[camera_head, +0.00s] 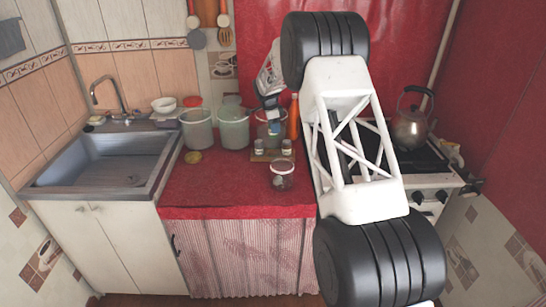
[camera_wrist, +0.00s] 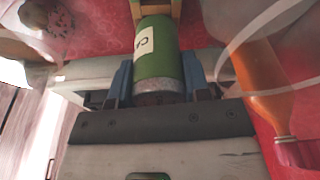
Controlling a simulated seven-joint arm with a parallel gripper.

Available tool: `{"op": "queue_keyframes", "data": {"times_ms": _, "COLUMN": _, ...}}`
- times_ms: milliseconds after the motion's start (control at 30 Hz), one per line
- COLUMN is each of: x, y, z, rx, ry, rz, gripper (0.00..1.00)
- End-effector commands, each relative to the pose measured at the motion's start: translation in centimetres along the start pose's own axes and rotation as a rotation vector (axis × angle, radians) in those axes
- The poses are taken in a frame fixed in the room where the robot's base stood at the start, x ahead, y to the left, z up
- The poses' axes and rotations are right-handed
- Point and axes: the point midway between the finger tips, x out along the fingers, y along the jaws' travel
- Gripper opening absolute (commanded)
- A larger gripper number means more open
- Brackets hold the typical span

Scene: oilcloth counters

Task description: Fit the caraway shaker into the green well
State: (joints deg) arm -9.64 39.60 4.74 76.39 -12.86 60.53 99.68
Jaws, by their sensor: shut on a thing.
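My gripper (camera_wrist: 160,85) is shut on a green shaker (camera_wrist: 157,58) in the wrist view, with a blue finger on each side. Its white label shows the letters "CA" and its near end is grey. A wooden piece (camera_wrist: 175,8) shows at the top edge, just beyond the shaker's far end; I cannot tell whether they touch. In the head view my gripper (camera_head: 270,103) hangs above a small wooden rack (camera_head: 270,157), which carries small shakers (camera_head: 258,147) (camera_head: 286,147) at its left and right. I cannot make out the green well.
A clear tub (camera_head: 268,132) and an orange bottle (camera_head: 293,115) stand close behind the rack. Pale green tubs (camera_head: 197,128) (camera_head: 234,127) are to the left. A glass jar (camera_head: 282,176) stands in front. The red counter (camera_head: 225,185) is clear at front left.

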Motion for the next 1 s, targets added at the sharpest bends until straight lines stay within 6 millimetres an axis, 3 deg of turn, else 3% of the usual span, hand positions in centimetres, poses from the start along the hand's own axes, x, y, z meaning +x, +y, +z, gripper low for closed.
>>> {"op": "queue_keyframes", "data": {"times_ms": 267, "x": 1.1, "y": 0.0, "z": 0.2, "rx": -0.001, "ry": 0.0, "rz": 0.002, "gripper": 0.0}}
{"op": "queue_keyframes", "data": {"times_ms": 633, "x": 5.5, "y": 0.0, "z": 1.1, "rx": 0.0, "ry": 0.0, "rz": 0.0, "gripper": 0.0}}
{"op": "queue_keyframes", "data": {"times_ms": 1000, "x": 6.1, "y": 0.0, "z": 1.2, "rx": 0.0, "ry": 0.0, "rz": 0.0, "gripper": 0.0}}
